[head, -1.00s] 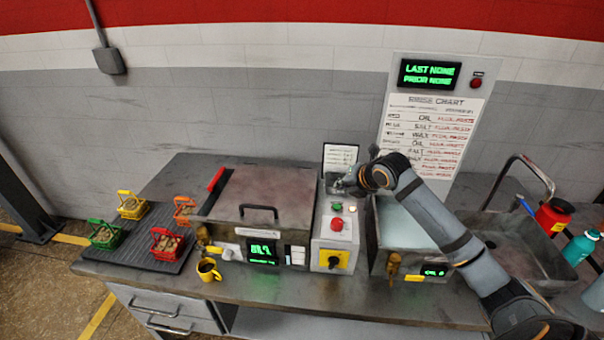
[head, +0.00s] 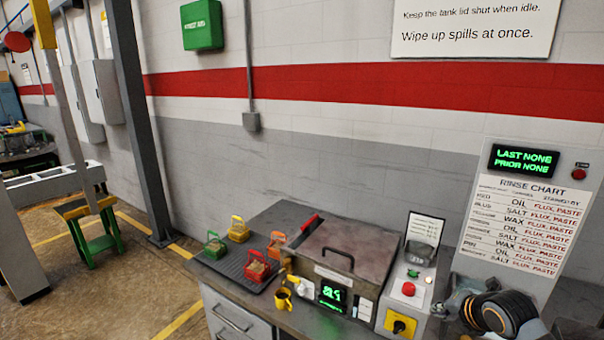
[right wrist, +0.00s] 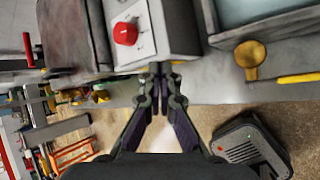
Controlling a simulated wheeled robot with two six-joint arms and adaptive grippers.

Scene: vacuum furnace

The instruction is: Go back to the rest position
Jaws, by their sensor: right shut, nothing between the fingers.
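My right gripper (head: 452,303) is at the lower right of the head view, just right of the control box with the red button (head: 408,289). In the right wrist view its dark fingers (right wrist: 160,72) meet at the tips, shut with nothing between them, with the same red button (right wrist: 125,33) beyond and to the left. My right wrist hides part of the bench at the lower right. My left gripper is in neither view.
The lidded tank (head: 345,253) stands on the bench with its lid down. A rinse chart (head: 519,225) stands behind my right wrist. Floor left of the bench is open.

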